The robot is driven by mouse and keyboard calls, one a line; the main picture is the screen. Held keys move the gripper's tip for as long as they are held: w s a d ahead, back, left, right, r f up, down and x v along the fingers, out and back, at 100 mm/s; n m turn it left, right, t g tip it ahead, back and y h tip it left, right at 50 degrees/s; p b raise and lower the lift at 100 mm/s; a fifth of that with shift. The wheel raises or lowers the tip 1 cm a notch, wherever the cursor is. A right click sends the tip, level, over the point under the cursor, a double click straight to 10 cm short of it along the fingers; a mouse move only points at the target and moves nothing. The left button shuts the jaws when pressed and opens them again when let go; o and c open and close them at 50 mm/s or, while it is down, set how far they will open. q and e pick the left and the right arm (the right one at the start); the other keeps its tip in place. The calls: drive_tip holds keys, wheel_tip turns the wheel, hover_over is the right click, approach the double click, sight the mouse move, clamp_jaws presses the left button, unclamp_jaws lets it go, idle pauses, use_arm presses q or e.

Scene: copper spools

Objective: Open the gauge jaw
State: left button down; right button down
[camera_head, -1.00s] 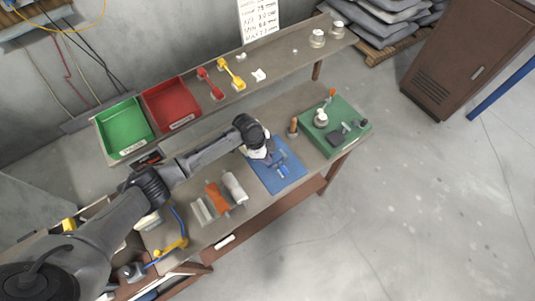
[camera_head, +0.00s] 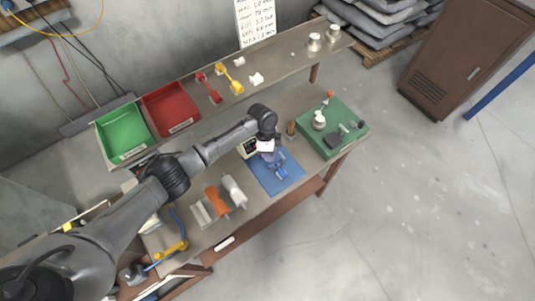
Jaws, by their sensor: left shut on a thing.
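My left arm reaches in from the left, and its gripper (camera_head: 267,150) points down over the blue mat (camera_head: 290,183). The gauge, a small blue and grey device (camera_head: 281,173), lies on this mat just below and right of the gripper. The gripper is shut on what looks like the gauge's upper part; the fingers and the gripped spot are too small and partly hidden to make out. How wide the gauge jaw stands I cannot tell. My right gripper is not in view.
An orange spool (camera_head: 216,200) and a white spool (camera_head: 233,190) lie nearer. A green board (camera_head: 345,137) with small tools is at right; green (camera_head: 123,133) and red bins (camera_head: 170,112) are behind.

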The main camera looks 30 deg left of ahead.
use_arm(q)
drive_tip(key=shift+w+d+r+g+y+b, duration=0.15)
drive_tip(key=shift+w+d+g+y+b, duration=0.1)
drive_tip(key=shift+w+g+b, duration=0.15)
drive_tip(key=shift+w+d+r+g+y+b, duration=0.1)
drive_tip(key=shift+w+g+y+b, duration=0.15)
drive_tip(key=shift+g+b, duration=0.15)
drive_tip(key=shift+w+d+r+g+y+b, duration=0.25)
drive_tip(key=shift+w+g+y+b, duration=0.2)
drive_tip(key=shift+g+b, duration=0.4)
drive_tip(key=shift+r, duration=0.1)
drive_tip(key=c, duration=0.9)
unclamp_jaws()
drive_tip(key=shift+o, duration=0.2)
drive_tip(key=b+v, duration=0.1)
drive_tip(key=v, duration=0.6)
drive_tip(key=shift+r, duration=0.25)
